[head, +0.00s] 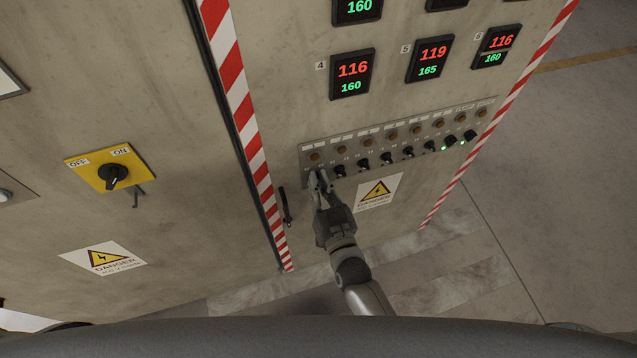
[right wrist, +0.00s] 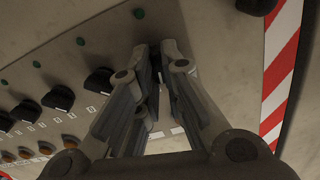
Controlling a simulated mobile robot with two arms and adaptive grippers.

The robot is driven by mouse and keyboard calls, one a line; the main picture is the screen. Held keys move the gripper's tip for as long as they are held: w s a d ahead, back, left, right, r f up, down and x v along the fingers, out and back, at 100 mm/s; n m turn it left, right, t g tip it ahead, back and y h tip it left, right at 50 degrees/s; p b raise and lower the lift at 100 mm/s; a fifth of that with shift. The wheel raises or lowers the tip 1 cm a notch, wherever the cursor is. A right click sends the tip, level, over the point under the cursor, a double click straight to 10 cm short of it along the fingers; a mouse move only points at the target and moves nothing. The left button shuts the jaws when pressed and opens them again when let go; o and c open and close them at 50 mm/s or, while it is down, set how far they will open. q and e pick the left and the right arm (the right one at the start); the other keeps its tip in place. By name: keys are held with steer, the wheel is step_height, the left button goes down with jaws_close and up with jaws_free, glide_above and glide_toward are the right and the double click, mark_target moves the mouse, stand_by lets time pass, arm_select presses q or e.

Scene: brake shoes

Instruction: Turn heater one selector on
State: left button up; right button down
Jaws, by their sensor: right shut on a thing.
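A grey selector panel (head: 395,145) on the cabinet carries a row of black rotary selectors under a row of orange lamps. My right gripper (head: 319,180) is at the left end of that row. It is shut on the leftmost selector, which its fingers mostly hide in the head view. In the right wrist view my right gripper (right wrist: 156,52) has its fingertips around the dark knob, and little of the knob shows between them. The neighbouring selector (head: 340,171) stands free to the right; it also shows in the right wrist view (right wrist: 98,82). My left gripper is out of view.
Temperature displays (head: 351,74) sit above the panel. A danger sign (head: 379,192) is just right of my right gripper. A black door handle (head: 285,207) and a red-white striped strip (head: 246,125) are to its left. A yellow main switch (head: 110,168) is farther left.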

steer(key=shift+w+d+r+m+b, duration=0.1)
steer(key=shift+m+b, duration=0.1)
steer(key=shift+m, duration=1.6)
steer(key=shift+w+r+m+b, duration=0.1)
steer(key=shift+m+b, duration=0.05)
steer(key=shift+m, duration=1.65)
steer(key=c, duration=1.6)
jaws_free()
steer(key=shift+s, duration=0.1)
steer(key=shift+o, duration=0.2)
steer(key=shift+f, duration=0.15)
steer(key=v, duration=1.2)
